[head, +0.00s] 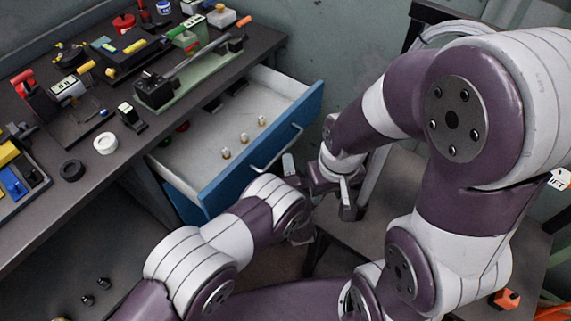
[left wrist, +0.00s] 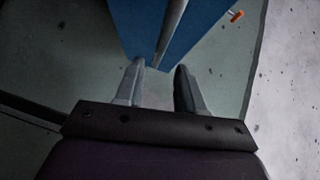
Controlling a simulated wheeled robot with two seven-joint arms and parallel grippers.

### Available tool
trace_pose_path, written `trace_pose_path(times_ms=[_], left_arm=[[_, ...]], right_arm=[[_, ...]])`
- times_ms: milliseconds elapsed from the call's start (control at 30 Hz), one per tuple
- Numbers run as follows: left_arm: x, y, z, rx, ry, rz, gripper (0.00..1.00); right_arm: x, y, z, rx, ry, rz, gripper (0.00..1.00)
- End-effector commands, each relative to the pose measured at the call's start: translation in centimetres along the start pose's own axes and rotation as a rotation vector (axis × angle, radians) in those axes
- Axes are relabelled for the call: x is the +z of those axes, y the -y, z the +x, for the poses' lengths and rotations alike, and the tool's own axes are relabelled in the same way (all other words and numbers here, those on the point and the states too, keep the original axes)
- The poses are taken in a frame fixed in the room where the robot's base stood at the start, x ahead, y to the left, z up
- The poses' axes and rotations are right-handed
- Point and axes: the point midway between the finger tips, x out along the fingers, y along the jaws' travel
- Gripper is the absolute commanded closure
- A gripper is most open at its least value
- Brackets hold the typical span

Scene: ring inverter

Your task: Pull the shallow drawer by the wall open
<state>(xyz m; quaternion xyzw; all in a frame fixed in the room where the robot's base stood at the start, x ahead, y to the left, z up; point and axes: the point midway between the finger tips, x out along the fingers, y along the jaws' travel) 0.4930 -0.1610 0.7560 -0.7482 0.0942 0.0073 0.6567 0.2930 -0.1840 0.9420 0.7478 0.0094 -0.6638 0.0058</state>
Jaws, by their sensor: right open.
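The shallow drawer by the wall has a blue front (head: 225,187) and a white inside, and it stands pulled out from under the bench. Its pale bar handle (head: 275,152) is on the front. In the left wrist view the blue front (left wrist: 130,22) and the handle (left wrist: 172,30) lie ahead of the fingers. My left gripper (left wrist: 160,75) is open, its fingers apart; whether the handle lies between them or beyond them I cannot tell. My right gripper (head: 330,185) is open in front of the drawer, close to my left wrist, and partly hidden.
Several small pale pieces, one of them a knob (head: 245,137), are in the drawer. The dark bench (head: 130,145) holds a green fixture (head: 205,75), a white ring (head: 105,143) and a black ring (head: 71,170). A grey surface (head: 375,225) lies beneath my right arm.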

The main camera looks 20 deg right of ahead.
Motion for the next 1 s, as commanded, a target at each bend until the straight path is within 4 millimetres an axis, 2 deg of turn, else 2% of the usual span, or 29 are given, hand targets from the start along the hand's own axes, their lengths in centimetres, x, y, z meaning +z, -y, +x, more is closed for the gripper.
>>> trace_pose_path(times_ms=[400, 533, 733, 833, 867, 1000], left_arm=[[0.2, -0.5, 6.7, 0.001, 0.002, 0.000, 0.62], [0.1, -0.1, 7.4, 0.001, 0.001, 0.000, 0.62], [0.0, 0.1, 7.5, 0.002, 0.000, 0.001, 0.62], [0.0, 0.1, 7.5, 0.002, 0.000, 0.001, 0.94], [0.1, 0.1, 7.4, 0.002, 0.001, 0.001, 1.00], [0.1, 0.1, 7.4, 0.002, 0.001, 0.001, 1.00]], right_arm=[[0.5, 0.0, 4.2, 0.000, -0.001, 0.000, 0.57], [0.5, 0.0, 4.4, 0.000, -0.001, 0.000, 0.57], [0.4, 0.0, 4.2, 0.000, -0.002, 0.000, 0.57], [0.4, 0.0, 4.2, 0.000, -0.002, 0.000, 0.57], [0.4, 0.0, 4.2, 0.000, -0.002, 0.000, 0.57], [0.4, 0.0, 4.2, 0.000, -0.002, 0.000, 0.57]])
